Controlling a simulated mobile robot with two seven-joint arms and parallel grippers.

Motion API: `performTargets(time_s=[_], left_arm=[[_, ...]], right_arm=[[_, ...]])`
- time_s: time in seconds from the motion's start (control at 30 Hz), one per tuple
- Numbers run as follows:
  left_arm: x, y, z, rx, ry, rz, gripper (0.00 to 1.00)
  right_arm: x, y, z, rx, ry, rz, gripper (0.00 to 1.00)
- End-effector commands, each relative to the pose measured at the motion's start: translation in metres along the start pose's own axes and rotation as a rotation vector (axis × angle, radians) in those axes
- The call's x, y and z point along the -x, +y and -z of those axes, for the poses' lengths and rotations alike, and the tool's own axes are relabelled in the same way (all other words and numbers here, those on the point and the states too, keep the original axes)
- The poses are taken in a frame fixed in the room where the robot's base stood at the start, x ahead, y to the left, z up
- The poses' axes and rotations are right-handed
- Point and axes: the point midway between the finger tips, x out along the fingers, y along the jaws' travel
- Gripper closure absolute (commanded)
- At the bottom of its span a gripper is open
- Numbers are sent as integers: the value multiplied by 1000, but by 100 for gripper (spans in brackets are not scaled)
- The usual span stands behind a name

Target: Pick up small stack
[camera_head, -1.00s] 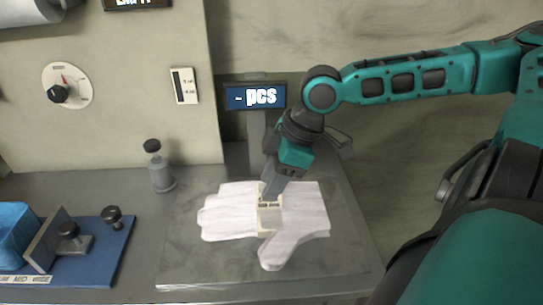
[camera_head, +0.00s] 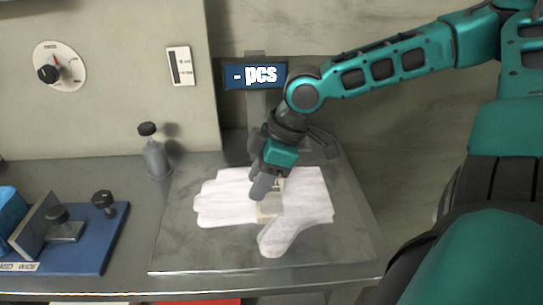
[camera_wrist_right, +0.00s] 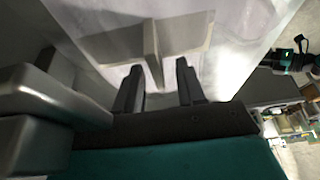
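A flat stack of white gloves (camera_head: 300,196) lies on the grey plate (camera_head: 190,258) with a pale band (camera_head: 268,211) around its middle. In the right wrist view the band has an upright grey fin (camera_wrist_right: 152,52). My right gripper (camera_head: 262,192) points down over the band and hides part of it. In the right wrist view my right gripper (camera_wrist_right: 158,82) is open, and the fin's lower end lies between its two fingertips; contact is not clear. My left gripper does not show in the head view.
A display reading "- pcs" (camera_head: 255,75) stands behind the plate. A grey bottle with a black knob (camera_head: 156,158) stands left of the plate. A blue fixture (camera_head: 85,245) with black knobs is at lower left. The plate's front is clear.

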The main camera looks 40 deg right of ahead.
Motion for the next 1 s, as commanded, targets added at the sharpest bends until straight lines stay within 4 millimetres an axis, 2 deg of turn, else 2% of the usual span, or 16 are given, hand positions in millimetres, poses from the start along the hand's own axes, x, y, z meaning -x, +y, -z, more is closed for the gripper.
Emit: performTargets(time_s=[0.17, 0.6, 1.0], left_arm=[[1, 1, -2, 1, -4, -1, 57], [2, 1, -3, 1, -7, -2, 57], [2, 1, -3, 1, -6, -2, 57]], right_arm=[[0, 0, 0, 0, 0, 0, 61], [0, 0, 0, 0, 0, 0, 100], [0, 0, 0, 0, 0, 0, 100]])
